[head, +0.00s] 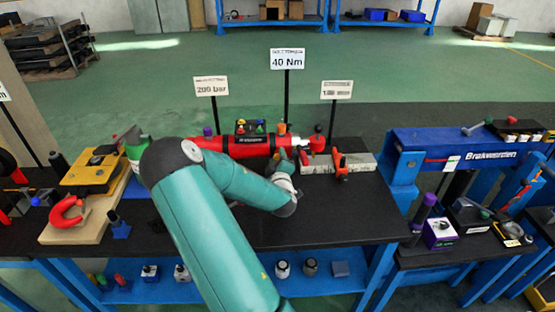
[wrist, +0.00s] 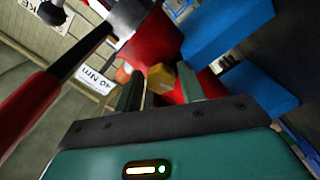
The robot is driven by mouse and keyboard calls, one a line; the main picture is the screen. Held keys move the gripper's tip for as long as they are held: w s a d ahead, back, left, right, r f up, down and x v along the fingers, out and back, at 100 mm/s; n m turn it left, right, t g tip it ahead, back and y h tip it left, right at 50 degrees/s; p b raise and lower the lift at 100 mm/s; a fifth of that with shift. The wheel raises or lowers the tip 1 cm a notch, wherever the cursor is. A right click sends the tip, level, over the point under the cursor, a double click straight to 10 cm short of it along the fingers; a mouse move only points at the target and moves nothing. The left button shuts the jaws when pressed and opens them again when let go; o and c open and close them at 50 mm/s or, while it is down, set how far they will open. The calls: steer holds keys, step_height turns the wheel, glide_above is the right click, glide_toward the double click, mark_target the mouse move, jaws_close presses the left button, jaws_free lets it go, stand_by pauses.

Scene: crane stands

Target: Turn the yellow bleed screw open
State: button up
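The yellow bleed screw (wrist: 159,77) shows in the wrist view as a small yellow-orange block against a red body. My gripper (wrist: 162,86) points at it, with one finger on each side of the screw. The fingers stand apart, and I see no clear contact with the screw. In the head view a red cylinder (head: 247,147) with a dark label lies across the back of the black bench.
A black bench (head: 330,215) carries a yellow block (head: 88,174) and a red horseshoe-shaped piece (head: 66,211) at left. An orange clamp (head: 341,166) stands right of the cylinder. Signs on posts, one reading 40 Nm (head: 287,58), rise behind. A blue stand (head: 450,150) is at right.

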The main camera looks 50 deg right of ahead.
steer(key=shift+o, duration=0.2)
steer(key=shift+a+f, duration=0.15)
